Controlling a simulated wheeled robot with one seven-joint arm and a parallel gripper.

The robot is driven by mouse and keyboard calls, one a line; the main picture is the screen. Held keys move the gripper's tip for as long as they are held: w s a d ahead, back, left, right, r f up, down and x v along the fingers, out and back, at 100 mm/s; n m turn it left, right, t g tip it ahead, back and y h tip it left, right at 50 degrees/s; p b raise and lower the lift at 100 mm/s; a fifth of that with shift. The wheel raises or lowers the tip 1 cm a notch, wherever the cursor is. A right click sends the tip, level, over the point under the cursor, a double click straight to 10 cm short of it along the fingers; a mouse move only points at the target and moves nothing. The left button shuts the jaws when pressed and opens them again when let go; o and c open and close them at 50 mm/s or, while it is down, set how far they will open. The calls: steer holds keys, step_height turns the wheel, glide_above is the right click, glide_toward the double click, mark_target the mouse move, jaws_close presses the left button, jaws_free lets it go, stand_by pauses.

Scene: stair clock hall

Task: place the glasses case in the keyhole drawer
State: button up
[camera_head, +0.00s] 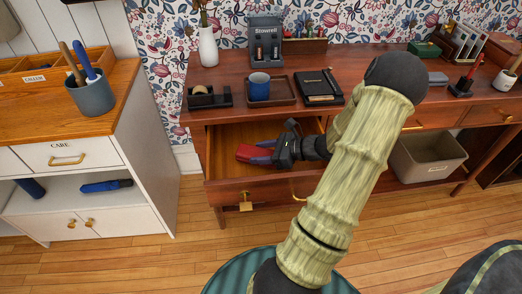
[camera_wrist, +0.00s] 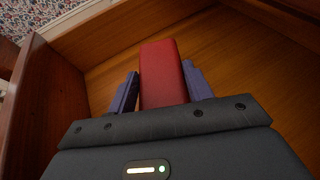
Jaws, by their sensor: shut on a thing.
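The glasses case is a red, block-like case (camera_head: 246,153), also seen in the wrist view (camera_wrist: 162,60). My gripper (camera_head: 262,154) is shut on it, with one blue-violet finger on each side in the wrist view (camera_wrist: 160,84). The drawer (camera_head: 225,194) is pulled open from the wooden desk, and gripper and case are inside its opening. The case is over or on the bare wooden drawer floor; I cannot tell whether it touches. A brass piece (camera_head: 246,202) is on the drawer front. My arm hides the drawer's right part.
The desk top (camera_head: 225,78) above holds a blue mug (camera_head: 259,86) on a tray, a black notebook tray (camera_head: 320,87) and a white vase (camera_head: 208,46). A grey bin (camera_head: 427,158) stands under the desk at right. A white cabinet (camera_head: 142,140) stands at left.

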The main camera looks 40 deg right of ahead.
mark_target(267, 149)
steer(key=shift+w+d+f+b, duration=0.2)
steer(key=shift+w+d+f, duration=0.1)
steer(key=shift+w, duration=0.2)
steer(key=shift+w+d+f+b, duration=0.2)
steer(key=shift+w+d+f, duration=0.05)
steer(key=shift+w, duration=0.2)
steer(key=shift+f, duration=0.2)
steer(key=o, duration=1)
steer(key=shift+s+d+r, duration=0.1)
steer(key=shift+s+r, duration=0.15)
steer(key=shift+r, duration=0.05)
steer(key=p+v, duration=0.2)
steer(key=v, duration=0.5)
steer(key=shift+f, duration=0.1)
